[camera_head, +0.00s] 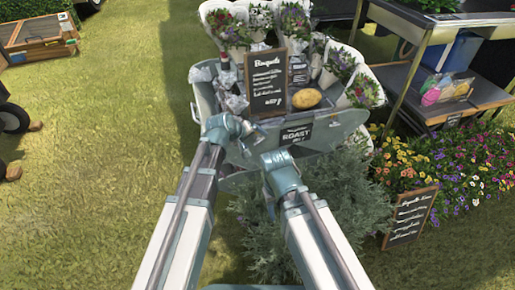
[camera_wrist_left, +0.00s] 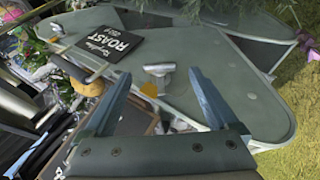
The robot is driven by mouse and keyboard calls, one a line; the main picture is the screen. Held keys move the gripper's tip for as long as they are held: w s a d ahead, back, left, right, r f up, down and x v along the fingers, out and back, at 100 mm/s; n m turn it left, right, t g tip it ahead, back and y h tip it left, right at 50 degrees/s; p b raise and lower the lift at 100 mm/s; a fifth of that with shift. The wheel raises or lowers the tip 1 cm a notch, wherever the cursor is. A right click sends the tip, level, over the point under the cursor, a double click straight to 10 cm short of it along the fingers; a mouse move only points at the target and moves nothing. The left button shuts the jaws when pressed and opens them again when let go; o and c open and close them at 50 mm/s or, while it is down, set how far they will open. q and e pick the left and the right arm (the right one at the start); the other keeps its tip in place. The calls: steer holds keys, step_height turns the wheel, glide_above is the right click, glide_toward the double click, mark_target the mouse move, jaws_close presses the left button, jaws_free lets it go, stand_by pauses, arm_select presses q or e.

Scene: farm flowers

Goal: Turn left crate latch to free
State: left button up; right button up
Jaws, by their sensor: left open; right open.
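The crate (camera_head: 340,122) is a grey-green bin holding bouquets and goods. In the left wrist view its grey-green panel (camera_wrist_left: 240,100) fills the middle. A small grey T-shaped fitting, apparently the latch (camera_wrist_left: 158,69), stands on that panel, with a small orange patch beside its base. My left gripper (camera_wrist_left: 158,76) is open, its two fingers on either side of the latch in the picture; contact cannot be told. In the head view my left gripper (camera_head: 251,133) is at the crate's near side and hides the latch. My right gripper (camera_head: 273,162) is lower and open, near the crate's front.
A black roast sign (camera_head: 296,134) is on the crate's front, beside my grippers. A bouquets board (camera_head: 266,84) stands behind. A grey-green bush (camera_head: 335,205) crowds my right arm. Flower beds (camera_head: 450,165) and a table lie right. Open grass (camera_head: 90,150) is at left.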

mark_target(257, 143)
arm_select(q)
steer(key=shift+b+x, duration=0.9)
steer(key=shift+x, duration=0.8)
arm_select(e)
step_height(257, 143, down, 2)
steer(key=shift+f, duration=0.25)
arm_select(q)
steer(key=c, duration=1.4)
steer(key=shift+o, duration=0.2)
steer(key=shift+f+b, duration=0.15)
steer(key=shift+b, duration=0.25)
steer(key=h+b, duration=0.1)
steer(key=b, duration=0.1)
steer(key=n+t+h+b, duration=0.1)
steer(key=h+b, duration=0.1)
steer(key=b, duration=0.1)
steer(key=f+t+h+b, duration=0.1)
steer(key=b, duration=0.2)
steer(key=shift+s+a+h, duration=0.1)
steer(key=shift+a+h, duration=0.15)
steer(key=shift+h, duration=0.15)
steer(key=shift+r+n+t+h+b, duration=0.25)
steer(key=shift+n+t+h+b, duration=0.25)
steer(key=shift+b, duration=0.45)
arm_select(e)
steer(key=shift+f, duration=5.35)
